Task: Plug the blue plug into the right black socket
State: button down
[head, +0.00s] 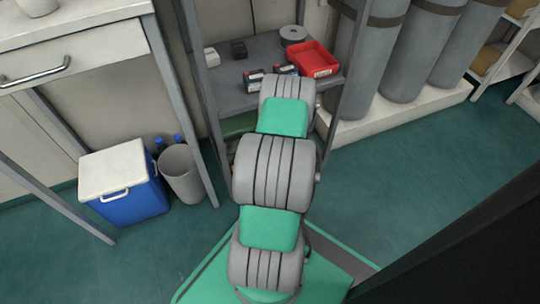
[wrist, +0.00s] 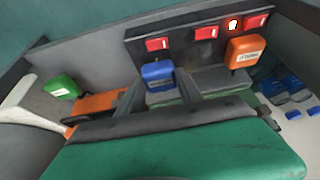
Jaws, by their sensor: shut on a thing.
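In the wrist view the blue plug (wrist: 157,71) is between the two grey fingers of my gripper (wrist: 160,88), which is shut on it. It is just below a dark panel (wrist: 182,48) with several red pieces bearing white marks. An orange plug (wrist: 246,50) is at the panel's right part, and a green plug (wrist: 62,88) lies to the left. I cannot make out the right black socket; the plug's lower end is partly hidden and I cannot tell whether it touches anything. In the head view my arm hides the gripper and the plugs.
A grey shelf (head: 235,97) holds a red bin (head: 312,58), a grey roll (head: 293,35) and small dark boxes. Grey cylinders (head: 418,45) stand right of it. A blue cooler (head: 135,200) and a grey bin (head: 181,175) stand left.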

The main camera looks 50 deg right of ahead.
jog(key=shift+f, duration=0.7)
dwell(1.1)
jog(key=c, duration=0.7)
grip_release()
jog(key=p+v, duration=0.3)
jog(key=v, duration=0.5)
jog(key=shift+p, duration=0.4)
